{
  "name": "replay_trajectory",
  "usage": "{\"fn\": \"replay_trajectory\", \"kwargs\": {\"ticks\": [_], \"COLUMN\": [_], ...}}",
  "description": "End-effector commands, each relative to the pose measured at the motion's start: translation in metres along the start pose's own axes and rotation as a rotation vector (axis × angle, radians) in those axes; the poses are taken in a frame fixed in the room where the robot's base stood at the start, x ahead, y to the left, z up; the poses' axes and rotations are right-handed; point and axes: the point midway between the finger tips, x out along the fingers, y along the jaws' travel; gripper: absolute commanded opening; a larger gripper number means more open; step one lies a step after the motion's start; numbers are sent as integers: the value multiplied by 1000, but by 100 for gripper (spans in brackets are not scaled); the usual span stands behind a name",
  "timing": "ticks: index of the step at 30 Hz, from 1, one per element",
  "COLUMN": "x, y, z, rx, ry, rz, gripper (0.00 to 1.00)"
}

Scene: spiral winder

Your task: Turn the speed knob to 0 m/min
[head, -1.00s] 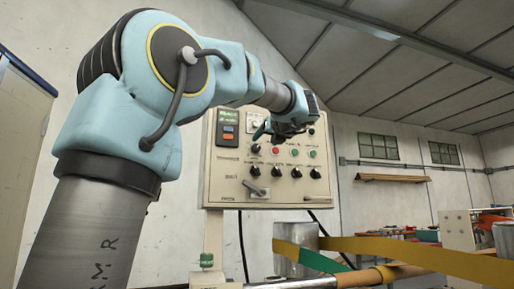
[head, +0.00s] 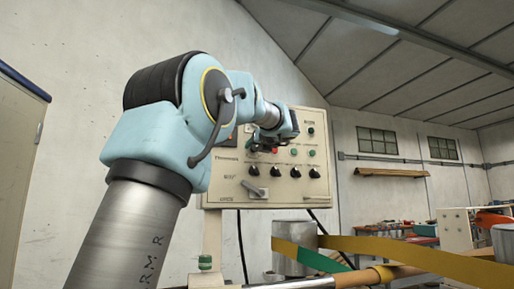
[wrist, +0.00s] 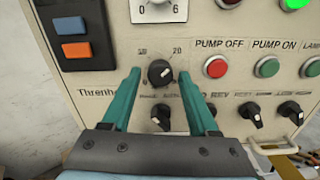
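The speed knob, a black round knob with a white pointer mark (wrist: 161,73), sits on the cream control panel (head: 223,190) below a small dial. In the wrist view, faint scale numbers, 20 among them, stand around it. My gripper (wrist: 158,76) is open, with one teal finger on each side of the knob and a gap between each finger and the knob. In the head view my gripper (head: 262,148) is in front of the panel, and my arm hides the panel's upper left and the knob.
Red (wrist: 216,66) and green (wrist: 267,67) pump buttons are right of the knob. Several black selector knobs (wrist: 249,112) line the row below. Blue and orange buttons (wrist: 76,49) are at left. Yellow and green strips (head: 400,252) run past a metal roller in front.

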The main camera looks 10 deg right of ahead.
Motion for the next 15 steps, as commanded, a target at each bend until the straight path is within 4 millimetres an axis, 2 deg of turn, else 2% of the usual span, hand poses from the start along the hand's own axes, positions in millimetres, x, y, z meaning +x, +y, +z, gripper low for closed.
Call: {"fn": "replay_trajectory", "kwargs": {"ticks": [2,15], "x": [0,0], "y": [0,0], "z": [0,0], "rx": [0,0], "ry": [0,0], "rz": [0,0], "gripper": [50,0]}}
